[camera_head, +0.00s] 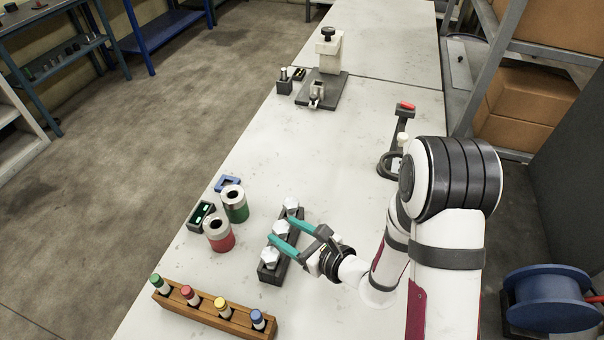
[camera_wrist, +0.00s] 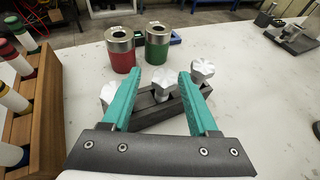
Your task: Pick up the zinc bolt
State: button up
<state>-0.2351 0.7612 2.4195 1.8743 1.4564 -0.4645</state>
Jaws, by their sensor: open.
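Three silvery bolts with faceted heads stand upright in a dark block (camera_head: 268,275), which also shows in the wrist view (camera_wrist: 150,115). The far bolt (camera_head: 291,204), middle bolt (camera_head: 281,228) and near bolt (camera_head: 270,256) look alike, and I cannot tell which is zinc. My gripper (camera_head: 275,231) is open, its teal fingers reaching over the block from the right. In the wrist view, the middle bolt (camera_wrist: 163,81) shows between the fingertips, with one bolt (camera_wrist: 202,69) right of them and another (camera_wrist: 108,93) partly hidden at left. The jaws hold nothing.
A red can (camera_head: 219,239) and green can (camera_head: 235,210) stand left of the block, beside a dark case (camera_head: 201,216) and blue frame (camera_head: 228,183). A wooden rack (camera_head: 210,312) with several coloured-top cylinders is in front. A fixture (camera_head: 322,95) stands farther back. The bench middle is clear.

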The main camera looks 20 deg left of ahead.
jog(key=shift+w+a+f+m+t+h, duration=0.15)
jog(key=shift+w+f, duration=0.1)
jog(key=shift+f, duration=0.3)
jog(key=shift+w+a+f+m+t+h, duration=0.15)
jog(key=shift+w+f, duration=0.1)
jog(key=shift+f, duration=0.25)
jog(key=x, duration=0.6)
jog(key=shift+w, duration=0.1)
grip_shut()
jog(key=shift+r, duration=0.1)
